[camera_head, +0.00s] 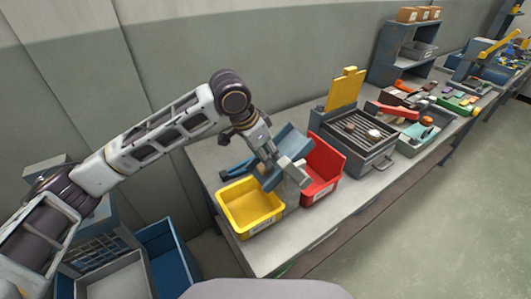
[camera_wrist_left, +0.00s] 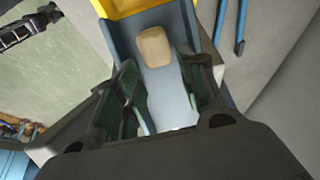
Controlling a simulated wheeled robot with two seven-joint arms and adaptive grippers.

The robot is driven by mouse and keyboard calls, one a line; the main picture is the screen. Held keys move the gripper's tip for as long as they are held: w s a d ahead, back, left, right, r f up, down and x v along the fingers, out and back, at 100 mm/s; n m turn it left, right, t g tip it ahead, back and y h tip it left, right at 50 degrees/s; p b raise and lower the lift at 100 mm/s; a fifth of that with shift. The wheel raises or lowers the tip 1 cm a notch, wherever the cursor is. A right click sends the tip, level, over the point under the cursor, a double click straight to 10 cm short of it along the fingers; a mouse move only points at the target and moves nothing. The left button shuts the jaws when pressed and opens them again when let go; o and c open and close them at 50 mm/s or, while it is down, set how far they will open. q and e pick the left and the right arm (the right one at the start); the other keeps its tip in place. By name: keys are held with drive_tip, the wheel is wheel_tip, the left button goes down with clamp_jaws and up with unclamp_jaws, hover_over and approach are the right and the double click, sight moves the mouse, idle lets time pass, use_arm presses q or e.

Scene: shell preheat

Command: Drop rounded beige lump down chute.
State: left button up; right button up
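The rounded beige lump (camera_wrist_left: 154,47) shows in the left wrist view, just beyond my left fingertips, over the blue-grey chute (camera_wrist_left: 183,22). I cannot tell if it touches the chute floor. The chute also shows in the head view (camera_head: 294,139), tilted, with its lower end at the yellow bin (camera_head: 234,220). My left gripper (camera_wrist_left: 163,72) is open, with a gap between each dark finger and the lump. In the head view my left gripper (camera_head: 284,166) is over the chute and hides the lump. My right gripper is not in view.
A red bin (camera_head: 333,160) stands right of the chute. Trays of tools and a shelf (camera_head: 388,52) stand beyond. The bench front (camera_head: 290,245) is clear.

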use_arm(q)
drive_tip(key=shift+o, duration=1.1)
drive_tip(key=v, duration=1.2)
drive_tip(key=shift+s+f, duration=0.1)
idle(0.8)
